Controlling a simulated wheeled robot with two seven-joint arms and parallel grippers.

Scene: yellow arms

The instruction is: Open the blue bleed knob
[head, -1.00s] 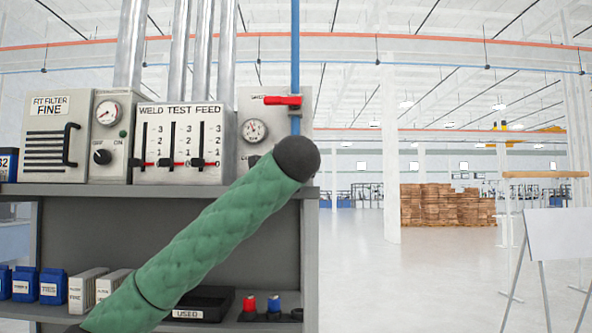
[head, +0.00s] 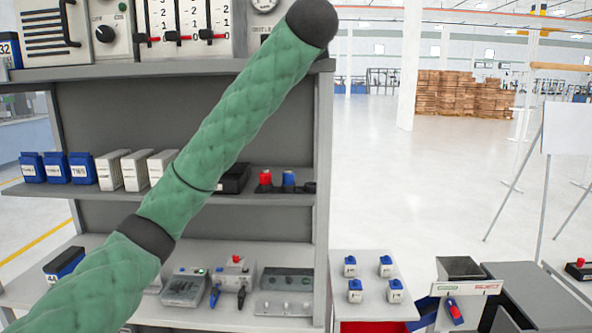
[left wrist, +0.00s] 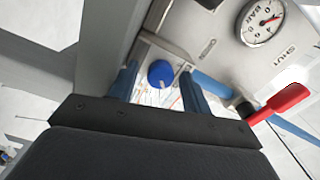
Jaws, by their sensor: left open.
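A round blue knob (left wrist: 161,73) shows in the left wrist view, on or by the underside of a grey panel. My left gripper (left wrist: 158,80) is open, with one blue finger on each side of the knob. I cannot tell whether the fingers touch it. The head view shows my left arm in its green sleeve reaching up and right to the panel's right end; its gripper is not visible there. My right gripper is in neither view.
A red lever (left wrist: 282,102) and a round gauge (left wrist: 262,21) are close to the left gripper. Below, the shelf holds a red knob (head: 265,178) and another blue knob (head: 289,179). A lower bench carries several small devices.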

